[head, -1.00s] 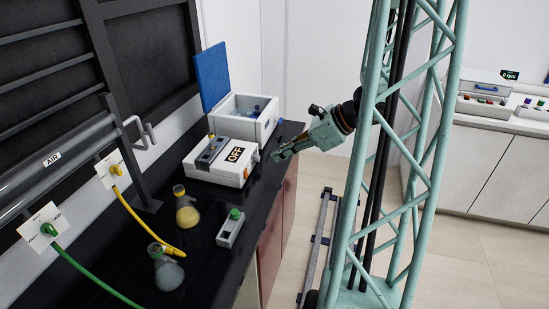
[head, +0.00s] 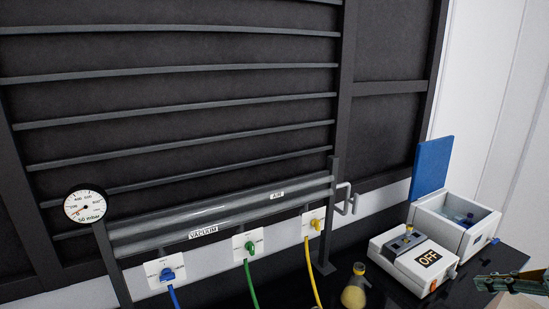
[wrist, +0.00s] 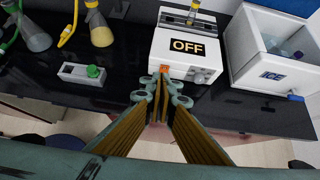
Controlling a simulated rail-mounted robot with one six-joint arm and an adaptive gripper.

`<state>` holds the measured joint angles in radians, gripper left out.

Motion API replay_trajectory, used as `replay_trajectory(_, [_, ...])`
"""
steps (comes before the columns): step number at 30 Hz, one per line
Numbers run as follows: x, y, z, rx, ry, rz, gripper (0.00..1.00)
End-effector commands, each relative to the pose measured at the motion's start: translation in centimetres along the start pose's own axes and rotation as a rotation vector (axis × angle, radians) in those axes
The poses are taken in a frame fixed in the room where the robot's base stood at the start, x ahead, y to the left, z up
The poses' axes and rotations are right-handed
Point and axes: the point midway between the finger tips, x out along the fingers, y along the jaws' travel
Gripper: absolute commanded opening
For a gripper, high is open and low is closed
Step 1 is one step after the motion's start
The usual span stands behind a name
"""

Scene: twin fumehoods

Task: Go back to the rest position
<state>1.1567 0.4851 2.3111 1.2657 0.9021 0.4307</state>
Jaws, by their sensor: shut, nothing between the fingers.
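My gripper (head: 508,283) shows at the lower right edge of the head view, with its fingertips pointing left. In the wrist view my gripper (wrist: 163,82) has its fingers together and nothing between them. The fingertips appear just in front of the white device with the OFF label (wrist: 187,60); I cannot tell the gap. Most of my arm is outside the head view.
The OFF device also shows in the head view (head: 413,262), beside the open white ICE box (head: 455,220) with a blue lid. A yellow flask (head: 355,288) stands nearby. A small box with a green knob (wrist: 83,73) lies on the black bench. Floor shows below the bench edge.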

Motion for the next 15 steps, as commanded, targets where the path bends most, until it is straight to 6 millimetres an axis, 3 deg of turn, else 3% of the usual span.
replay_trajectory(15, [1.9,7.5,7.0,-0.319,0.077,0.149,0.0])
